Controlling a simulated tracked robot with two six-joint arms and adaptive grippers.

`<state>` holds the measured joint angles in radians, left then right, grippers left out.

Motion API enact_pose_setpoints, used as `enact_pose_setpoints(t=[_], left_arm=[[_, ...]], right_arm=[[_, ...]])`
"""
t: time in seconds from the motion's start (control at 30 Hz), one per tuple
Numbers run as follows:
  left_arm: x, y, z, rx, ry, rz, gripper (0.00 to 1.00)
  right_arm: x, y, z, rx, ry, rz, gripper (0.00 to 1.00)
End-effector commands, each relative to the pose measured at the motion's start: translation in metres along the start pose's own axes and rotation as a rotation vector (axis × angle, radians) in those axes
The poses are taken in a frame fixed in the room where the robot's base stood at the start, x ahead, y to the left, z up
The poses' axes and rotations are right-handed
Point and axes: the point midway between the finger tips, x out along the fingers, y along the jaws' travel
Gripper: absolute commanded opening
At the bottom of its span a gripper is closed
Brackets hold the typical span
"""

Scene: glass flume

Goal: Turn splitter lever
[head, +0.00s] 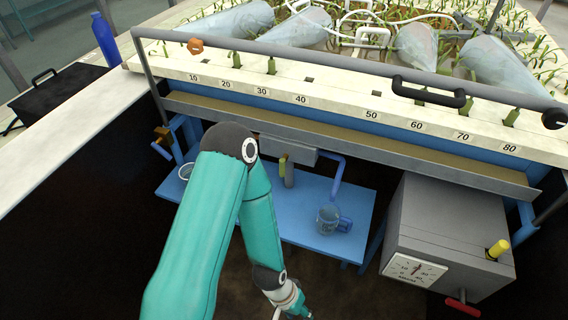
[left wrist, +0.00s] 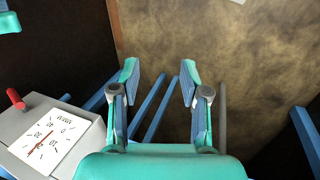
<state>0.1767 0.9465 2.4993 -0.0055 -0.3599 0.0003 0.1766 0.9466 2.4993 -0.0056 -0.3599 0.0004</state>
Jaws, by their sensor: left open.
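A short upright yellow lever (head: 283,164) stands at the grey splitter box (head: 287,150) under the trough, above the blue shelf. A blue tube (head: 338,170) leaves the box's right end and bends down toward a glass jug (head: 328,218). My left gripper (head: 297,306) is at the bottom edge of the head view, well below and in front of the lever, with its fingertips partly cut off. In the left wrist view my left gripper (left wrist: 156,82) is open, its two fingers apart with nothing between them. The lever does not show there. My right gripper is in neither view.
A grey cabinet (head: 447,230) with a dial (head: 413,270), a yellow knob (head: 497,249) and a red lever (head: 462,306) stands at the right. A second vessel (head: 186,171) is on the shelf (head: 300,232) at left, near an orange-brown handle (head: 161,150). A rail (head: 330,62) runs above.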

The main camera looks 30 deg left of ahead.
Motion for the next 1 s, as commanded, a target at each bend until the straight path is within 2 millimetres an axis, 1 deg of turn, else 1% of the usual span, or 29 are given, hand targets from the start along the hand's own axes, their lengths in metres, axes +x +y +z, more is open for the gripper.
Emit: enact_pose_setpoints(t=[0.07, 0.13, 0.17, 0.23, 0.27, 0.37, 0.4, 0.47, 0.5, 0.57, 0.6, 0.67, 0.7, 0.77, 0.8, 0.83, 0.9, 1.0], left_arm=[[0.001, -0.001, -0.004, 0.004, 0.012, -0.001, 0.45], [0.004, -0.002, -0.013, 0.013, 0.042, -0.005, 0.45], [0.005, -0.003, -0.018, 0.018, 0.062, -0.008, 0.45], [0.007, -0.008, -0.038, 0.040, 0.128, -0.017, 0.45], [0.008, -0.010, -0.048, 0.052, 0.166, -0.023, 0.45], [0.006, -0.014, -0.090, 0.100, 0.325, -0.050, 0.45], [0.002, -0.015, -0.109, 0.121, 0.401, -0.064, 0.45], [-0.008, -0.017, -0.136, 0.154, 0.524, -0.089, 0.45], [-0.017, -0.017, -0.153, 0.174, 0.609, -0.108, 0.45], [-0.034, -0.018, -0.174, 0.200, 0.737, -0.140, 0.45], [-0.047, -0.019, -0.186, 0.214, 0.820, -0.162, 0.45], [-0.068, -0.022, -0.199, 0.227, 0.943, -0.198, 0.45], [-0.082, -0.024, -0.205, 0.232, 1.021, -0.223, 0.45], [-0.104, -0.029, -0.209, 0.232, 1.135, -0.262, 0.45], [-0.118, -0.033, -0.209, 0.226, 1.206, -0.288, 0.45], [-0.129, -0.036, -0.208, 0.221, 1.255, -0.307, 0.45], [-0.151, -0.045, -0.203, 0.200, 1.357, -0.350, 0.45], [-0.177, -0.058, -0.190, 0.162, 1.468, -0.405, 0.45]], right_arm=[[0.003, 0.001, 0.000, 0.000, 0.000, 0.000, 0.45], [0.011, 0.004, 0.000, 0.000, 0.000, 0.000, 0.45], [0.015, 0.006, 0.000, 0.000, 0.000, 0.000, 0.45], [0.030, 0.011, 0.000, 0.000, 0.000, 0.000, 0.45], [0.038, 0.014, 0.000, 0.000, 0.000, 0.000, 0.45], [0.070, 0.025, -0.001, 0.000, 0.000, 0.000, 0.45], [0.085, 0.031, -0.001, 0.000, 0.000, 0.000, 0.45], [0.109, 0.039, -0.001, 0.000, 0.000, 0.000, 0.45], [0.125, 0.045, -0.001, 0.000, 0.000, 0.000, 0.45], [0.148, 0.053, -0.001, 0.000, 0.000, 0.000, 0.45], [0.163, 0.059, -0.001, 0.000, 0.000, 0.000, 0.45], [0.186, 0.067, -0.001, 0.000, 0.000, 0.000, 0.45], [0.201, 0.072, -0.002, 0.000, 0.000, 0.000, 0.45], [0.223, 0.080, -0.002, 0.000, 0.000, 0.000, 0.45], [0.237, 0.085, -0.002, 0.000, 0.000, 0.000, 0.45], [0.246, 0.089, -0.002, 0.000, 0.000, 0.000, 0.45], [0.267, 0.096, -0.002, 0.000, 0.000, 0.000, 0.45], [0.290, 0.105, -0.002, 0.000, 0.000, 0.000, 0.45]])
